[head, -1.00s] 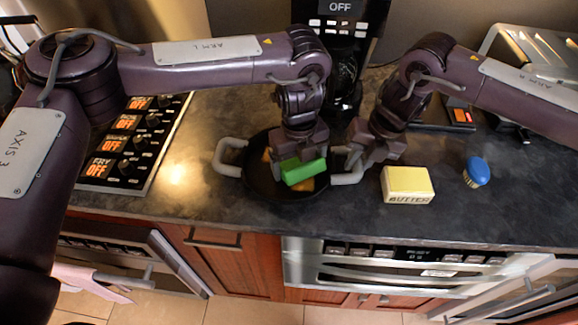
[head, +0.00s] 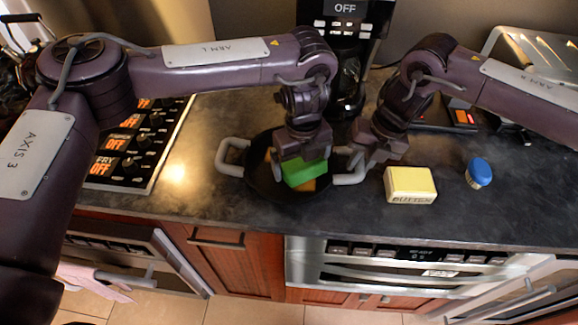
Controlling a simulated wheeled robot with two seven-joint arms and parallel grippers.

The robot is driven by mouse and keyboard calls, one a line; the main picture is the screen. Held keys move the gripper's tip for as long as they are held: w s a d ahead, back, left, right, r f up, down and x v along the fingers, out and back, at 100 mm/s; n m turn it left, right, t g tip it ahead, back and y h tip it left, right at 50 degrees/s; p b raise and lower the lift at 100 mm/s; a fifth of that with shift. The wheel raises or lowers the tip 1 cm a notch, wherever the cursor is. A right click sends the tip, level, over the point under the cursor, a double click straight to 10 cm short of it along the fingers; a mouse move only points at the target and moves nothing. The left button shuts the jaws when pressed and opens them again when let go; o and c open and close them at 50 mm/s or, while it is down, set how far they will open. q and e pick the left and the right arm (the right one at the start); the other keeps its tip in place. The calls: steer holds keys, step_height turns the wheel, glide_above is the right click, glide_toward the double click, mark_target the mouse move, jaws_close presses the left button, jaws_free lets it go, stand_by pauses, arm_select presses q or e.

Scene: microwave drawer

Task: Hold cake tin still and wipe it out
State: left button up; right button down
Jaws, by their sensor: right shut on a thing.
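The cake tin (head: 262,188) is a dark round pan with a grey loop handle (head: 231,157) on each side, standing on the counter. Brown-orange patches (head: 308,186) show on its inside floor. A green sponge (head: 306,173) is inside the tin, slightly tilted. My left gripper (head: 303,158) points down over the tin, right at the sponge. Its fingertips are hidden, so I cannot see whether it grips the sponge. My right gripper (head: 358,160) is shut on the tin's right handle (head: 352,178).
A yellow butter block (head: 410,184) and a blue-topped brush (head: 478,173) lie to the right of the tin. A coffee maker (head: 346,60) stands behind it. A control panel with knobs (head: 128,150) is at left. The counter's front edge is close.

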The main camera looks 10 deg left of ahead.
arm_select(q)
steer(key=shift+o, duration=0.6)
steer(key=shift+s+d+f, duration=0.15)
steer(key=shift+s+f, duration=0.3)
steer(key=shift+f, duration=0.35)
steer(key=shift+w+d+r, duration=0.1)
steer(key=shift+d+r, duration=0.05)
steer(key=shift+r, duration=0.45)
